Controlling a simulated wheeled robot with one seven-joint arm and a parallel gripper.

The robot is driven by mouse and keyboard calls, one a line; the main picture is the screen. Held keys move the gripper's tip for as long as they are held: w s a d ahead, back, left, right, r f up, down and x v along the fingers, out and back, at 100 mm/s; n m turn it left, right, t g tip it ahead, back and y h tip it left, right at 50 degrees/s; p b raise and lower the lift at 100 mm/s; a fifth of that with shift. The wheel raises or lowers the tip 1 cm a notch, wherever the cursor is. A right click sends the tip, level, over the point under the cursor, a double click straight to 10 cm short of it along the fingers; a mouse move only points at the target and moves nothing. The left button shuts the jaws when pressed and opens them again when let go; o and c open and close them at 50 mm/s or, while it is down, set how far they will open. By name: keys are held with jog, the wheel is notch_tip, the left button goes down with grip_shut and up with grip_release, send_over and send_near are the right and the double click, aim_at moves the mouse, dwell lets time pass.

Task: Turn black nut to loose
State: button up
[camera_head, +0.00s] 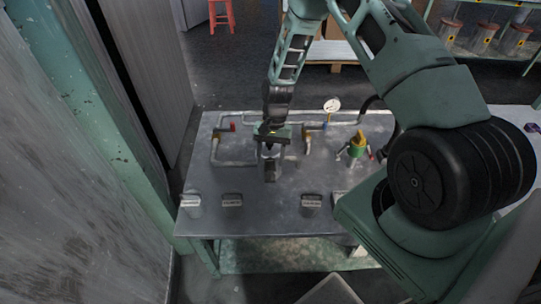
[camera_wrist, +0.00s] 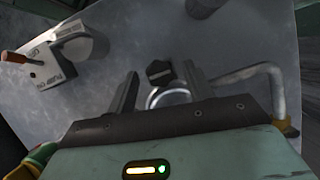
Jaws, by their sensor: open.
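The black nut (camera_wrist: 160,72) shows in the wrist view as a dark, angular piece beside a shiny round metal ring (camera_wrist: 168,97). My gripper (camera_wrist: 161,76) is open, and its two fingers appear on either side of the nut, with a gap to each. I cannot tell how far the fingertips are above the nut. In the head view my gripper (camera_head: 270,168) is low over the middle of the metal table (camera_head: 250,212). I cannot make out the nut there.
A bent pipe (camera_wrist: 272,80) is to the right in the wrist view, and a grey labelled block (camera_wrist: 45,72) with an orange handle (camera_wrist: 14,57) is left. A gauge (camera_head: 332,105) and a yellow-green valve (camera_head: 357,145) stand right of my gripper.

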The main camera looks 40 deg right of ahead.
jog(key=shift+f, duration=0.1)
jog(key=c, duration=1)
jog(key=shift+w+a+f+n+g+h+b, duration=0.1)
jog(key=shift+n+g+h+b, duration=0.1)
jog(key=shift+n, duration=0.4)
jog(key=shift+w+a+n+g+h+b, duration=0.1)
jog(key=shift+n+h+b, duration=0.1)
jog(key=shift+n, duration=0.4)
jog(key=shift+s+n+g+h, duration=0.1)
jog(key=shift+n+g+h, duration=0.2)
jog(key=shift+n, duration=0.8)
jog(key=o, duration=1)
jog(key=b+v, duration=0.2)
jog(key=v, duration=1.5)
jog(key=shift+r, duration=0.4)
